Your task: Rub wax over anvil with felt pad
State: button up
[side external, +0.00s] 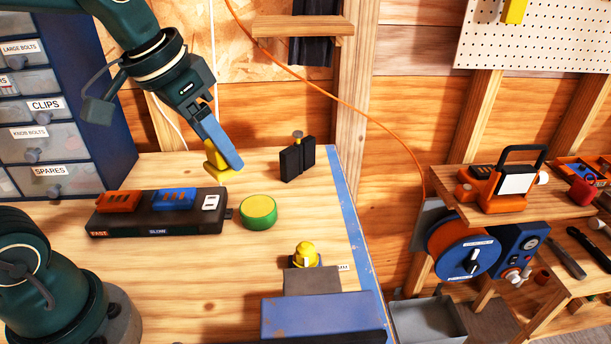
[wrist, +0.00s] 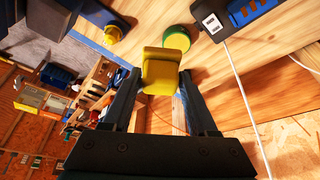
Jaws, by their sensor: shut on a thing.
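My gripper (side external: 222,158) is shut on a yellow block, probably the felt pad (side external: 214,152), near the bench's back edge. In the wrist view the block (wrist: 160,72) sits between the two fingers; its underside is hidden. I cannot tell whether it touches the bench. A round green tin with a yellow top (side external: 258,212), likely the wax, stands on the bench to the right of and nearer than the gripper. It also shows in the wrist view (wrist: 178,38). A blue and grey vise-like block (side external: 322,314), perhaps the anvil, is at the front edge.
A black power strip (side external: 160,226) with coloured switches lies left of the tin. A yellow knob (side external: 305,254) stands behind the blue block. A small black stand (side external: 296,158) is at the back right. Drawers (side external: 55,130) rise at the left. Bare bench lies right of the tin.

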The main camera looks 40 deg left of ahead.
jog(key=s+d+r+m+g+h, duration=0.15)
jog(key=d+m, duration=0.25)
jog(key=d, duration=0.4)
jog(key=s+d+m+h, duration=0.1)
jog(key=s+d+m, duration=0.25)
jog(key=d, duration=0.55)
jog(key=shift+w+a+f, duration=0.1)
jog(key=shift+w+f, duration=0.05)
jog(key=shift+f, duration=1.25)
jog(key=shift+w+a+f, duration=0.1)
jog(key=shift+f, duration=1.3)
jog(key=shift+f, duration=1.05)
jog(key=shift+w+d+r, duration=0.1)
jog(key=shift+w+d, duration=0.9)
jog(key=shift+d, duration=0.05)
jog(key=shift+w+d, duration=0.95)
jog(key=shift+w, duration=0.05)
jog(key=shift+t, duration=0.25)
jog(key=shift+s+a, duration=1.95)
jog(key=shift+s, duration=0.05)
jog(key=shift+w+d, duration=1)
